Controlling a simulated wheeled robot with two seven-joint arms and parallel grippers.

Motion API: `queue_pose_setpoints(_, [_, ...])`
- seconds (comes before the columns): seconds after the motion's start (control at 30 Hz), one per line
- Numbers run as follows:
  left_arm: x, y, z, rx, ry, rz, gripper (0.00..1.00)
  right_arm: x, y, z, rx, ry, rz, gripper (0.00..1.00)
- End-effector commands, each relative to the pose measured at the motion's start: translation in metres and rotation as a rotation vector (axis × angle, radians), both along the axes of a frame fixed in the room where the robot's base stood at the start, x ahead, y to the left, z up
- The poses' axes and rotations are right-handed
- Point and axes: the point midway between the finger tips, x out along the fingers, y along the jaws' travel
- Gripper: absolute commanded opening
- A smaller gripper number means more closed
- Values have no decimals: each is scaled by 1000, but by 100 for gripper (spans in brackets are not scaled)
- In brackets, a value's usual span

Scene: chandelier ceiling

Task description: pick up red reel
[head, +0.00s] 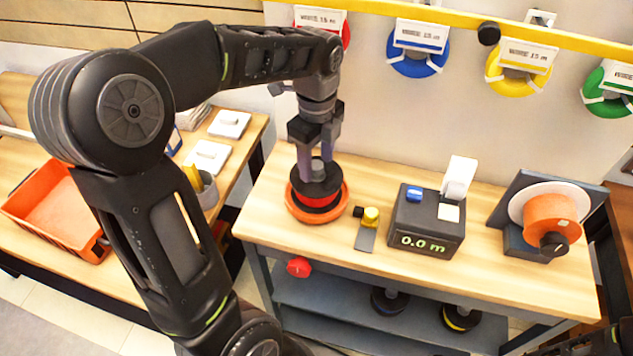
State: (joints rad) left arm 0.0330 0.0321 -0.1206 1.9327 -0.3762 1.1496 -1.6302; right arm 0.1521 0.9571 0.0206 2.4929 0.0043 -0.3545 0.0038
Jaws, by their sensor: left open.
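The red reel (318,197), with black flanges and a band of red winding, lies flat in a round orange dish (343,208) at the left part of the wooden workbench. A grey hub stands up at its middle. My left gripper (316,172) points down over the reel, its open fingers either side of the hub. I cannot tell whether the fingers touch it.
Right of the dish are a small yellow-topped device (369,222), a black meter box (427,222) reading 0.0 m, and an orange spool on a stand (551,222). Coloured coils hang behind. More reels (390,300) sit on the shelf below. An orange crate (58,207) is at left.

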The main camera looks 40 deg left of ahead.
Motion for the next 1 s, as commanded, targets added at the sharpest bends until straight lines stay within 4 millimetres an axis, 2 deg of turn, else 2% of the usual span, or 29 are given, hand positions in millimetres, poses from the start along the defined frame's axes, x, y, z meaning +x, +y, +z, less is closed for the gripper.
queue_pose_setpoints(0.37, [0, 0, 0, 0, -1, 0, 52, 0, 0, 0, 0, 0, 0, 36])
queue_pose_setpoints(1.0, [0, 0, 1, 0, -1, 0, 1, 0, 0, 0, 0, 0, 0, 36])
